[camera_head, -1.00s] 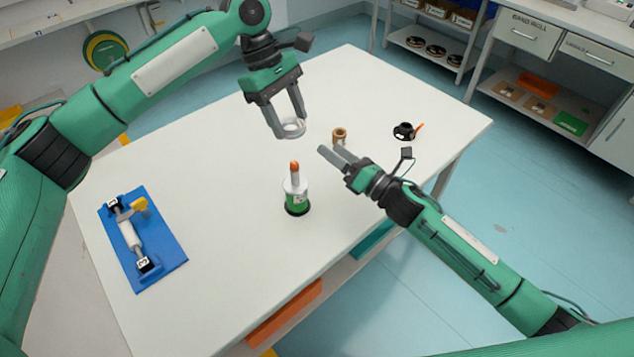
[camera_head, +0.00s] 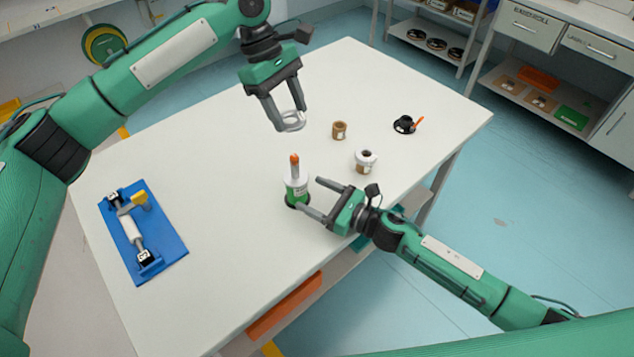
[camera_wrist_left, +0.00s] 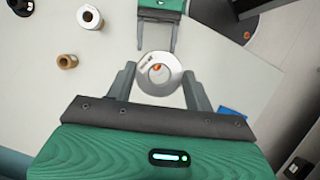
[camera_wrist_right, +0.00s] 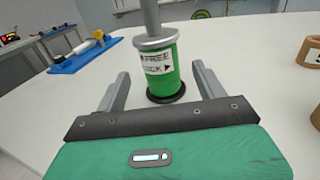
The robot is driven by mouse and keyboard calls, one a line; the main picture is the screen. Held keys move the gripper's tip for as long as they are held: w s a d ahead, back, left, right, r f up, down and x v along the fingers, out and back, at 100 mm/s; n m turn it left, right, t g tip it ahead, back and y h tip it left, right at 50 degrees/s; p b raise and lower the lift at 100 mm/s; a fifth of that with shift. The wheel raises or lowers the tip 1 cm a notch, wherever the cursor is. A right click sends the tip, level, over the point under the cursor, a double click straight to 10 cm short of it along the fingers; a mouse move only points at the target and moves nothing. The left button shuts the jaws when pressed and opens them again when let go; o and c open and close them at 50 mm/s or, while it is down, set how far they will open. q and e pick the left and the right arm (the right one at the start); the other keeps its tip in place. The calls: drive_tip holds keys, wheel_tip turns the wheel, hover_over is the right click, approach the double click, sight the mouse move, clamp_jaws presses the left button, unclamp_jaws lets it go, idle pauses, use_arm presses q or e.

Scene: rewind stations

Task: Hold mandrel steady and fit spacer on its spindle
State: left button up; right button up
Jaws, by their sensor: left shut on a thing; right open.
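The mandrel (camera_head: 297,190) stands upright on the table, a green body with a grey collar and a spindle with an orange tip. In the right wrist view its green body (camera_wrist_right: 159,70) carries a label reading FREE and LOCK. My left gripper (camera_head: 291,124) is shut on the spacer (camera_head: 294,119), a pale ring, held above the table behind the mandrel. In the left wrist view the spacer (camera_wrist_left: 160,74) sits between both fingers, with the orange tip visible through its hole. My right gripper (camera_head: 313,200) is open, its fingers pointing at the mandrel, apparently not touching it.
A black tape dispenser (camera_head: 405,124) is farther right. A blue fixture board (camera_head: 166,243) lies at the left. The table between is clear.

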sight(291, 185)
drive_tip(key=x, duration=0.4)
drive_tip(key=f+x, duration=0.1)
drive_tip(key=x, duration=0.1)
drive_tip(key=shift+w+a, duration=0.45)
drive_tip(key=shift+a, duration=0.15)
drive_tip(key=shift+c, duration=0.4)
drive_tip(key=c, duration=1.1)
use_arm(q)
drive_tip(key=shift+s+f+n+t+h, duration=0.1)
drive_tip(key=shift+f+n+t+h, duration=0.3)
drive_tip(key=shift+f+n, duration=1.05)
